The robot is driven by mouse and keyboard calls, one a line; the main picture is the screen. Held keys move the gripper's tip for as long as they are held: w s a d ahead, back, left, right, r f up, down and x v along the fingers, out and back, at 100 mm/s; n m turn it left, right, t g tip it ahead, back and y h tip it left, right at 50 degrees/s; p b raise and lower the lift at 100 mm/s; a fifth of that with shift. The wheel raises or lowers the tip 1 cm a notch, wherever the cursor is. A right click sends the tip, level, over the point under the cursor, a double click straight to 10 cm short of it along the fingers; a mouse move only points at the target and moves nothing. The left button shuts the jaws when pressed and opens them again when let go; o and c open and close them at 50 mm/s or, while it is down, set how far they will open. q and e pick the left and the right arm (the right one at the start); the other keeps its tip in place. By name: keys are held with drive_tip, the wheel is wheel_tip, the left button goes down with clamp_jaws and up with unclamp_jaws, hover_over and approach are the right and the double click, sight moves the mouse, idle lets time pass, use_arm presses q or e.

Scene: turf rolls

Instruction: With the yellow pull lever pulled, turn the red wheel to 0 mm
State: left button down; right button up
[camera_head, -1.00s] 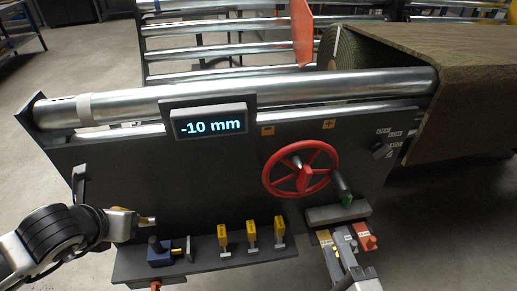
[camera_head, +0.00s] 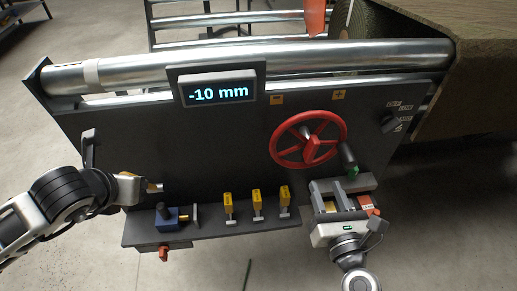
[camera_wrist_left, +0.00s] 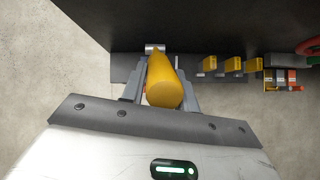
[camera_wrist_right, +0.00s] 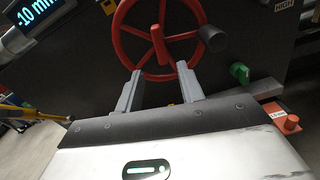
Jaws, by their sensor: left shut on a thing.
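The red wheel (camera_head: 311,147) is on the dark panel, with a dark handle (camera_wrist_right: 211,39) on its rim. The display (camera_head: 219,92) above left reads -10 mm. My left gripper (camera_head: 152,187) is at the panel's left side; in the left wrist view it is shut on the yellow pull lever (camera_wrist_left: 164,88), which lies between its fingers. In the head view the lever is mostly hidden by the gripper. My right gripper (camera_wrist_right: 160,92) is open and empty, just below the wheel, its fingers pointing at the wheel's lower rim; whether they touch it I cannot tell.
A ledge below holds a blue block (camera_head: 172,217) and several yellow tags (camera_head: 257,201). A green knob (camera_head: 352,170) sits close to the right gripper, beside orange parts (camera_wrist_right: 290,124). A rotary selector (camera_head: 389,122) is at the right.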

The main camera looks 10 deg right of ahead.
sight(313, 155)
drive_tip(key=w, duration=1)
drive_tip(key=shift+w, duration=0.3)
clamp_jaws()
